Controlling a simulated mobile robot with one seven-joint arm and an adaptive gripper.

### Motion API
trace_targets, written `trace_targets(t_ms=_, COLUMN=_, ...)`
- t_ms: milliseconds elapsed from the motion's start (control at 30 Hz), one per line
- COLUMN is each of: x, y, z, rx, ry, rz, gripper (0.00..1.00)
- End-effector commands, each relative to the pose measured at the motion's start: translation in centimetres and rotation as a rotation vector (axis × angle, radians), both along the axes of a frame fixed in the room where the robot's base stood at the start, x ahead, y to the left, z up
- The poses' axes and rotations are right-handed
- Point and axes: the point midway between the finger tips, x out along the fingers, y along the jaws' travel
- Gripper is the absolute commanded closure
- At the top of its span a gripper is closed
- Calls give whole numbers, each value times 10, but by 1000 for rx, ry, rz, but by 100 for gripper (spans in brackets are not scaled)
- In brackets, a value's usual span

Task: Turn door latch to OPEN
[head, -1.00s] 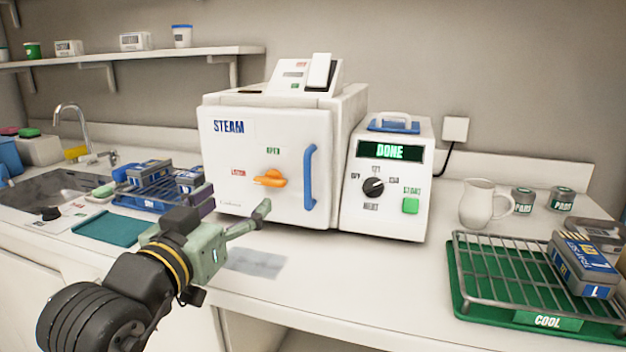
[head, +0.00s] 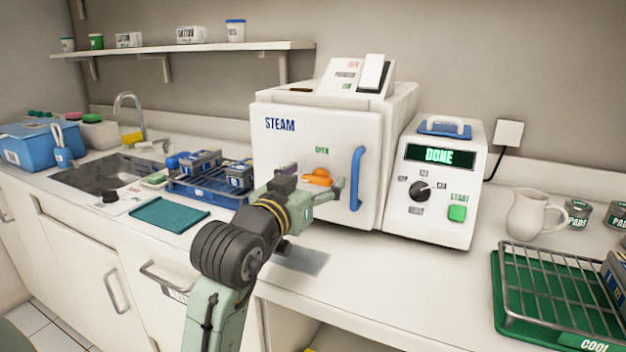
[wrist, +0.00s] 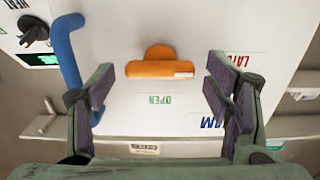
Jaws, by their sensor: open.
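The orange door latch (head: 318,177) is on the white front door of the STEAM sterilizer (head: 290,145), below a green OPEN label (head: 322,150). The latch (wrist: 160,68) lies crosswise in the wrist view, which sees the door upside down. There the OPEN label (wrist: 154,100) is below it and a red label (wrist: 246,62) is to its right. My gripper (head: 313,182) is at the door in front of the latch, partly covering it in the head view. My gripper (wrist: 158,80) is open, with one finger on each side of the latch and clear gaps at both ends.
A blue door handle (head: 357,178) stands out just right of my gripper. The control box (head: 435,185) reads DONE. A blue rack of packs (head: 205,190) and a teal cloth (head: 168,214) lie to the left. A green tray with a wire rack (head: 510,325) is at right.

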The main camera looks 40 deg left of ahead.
Motion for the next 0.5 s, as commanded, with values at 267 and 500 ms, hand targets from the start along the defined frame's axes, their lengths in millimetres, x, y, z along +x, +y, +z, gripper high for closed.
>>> trace_targets(t_ms=267, x=0, y=0, z=0, rx=0, ry=0, rz=0, gripper=38)
trace_targets(t_ms=500, x=0, y=0, z=0, rx=0, ry=0, rz=0, gripper=54)
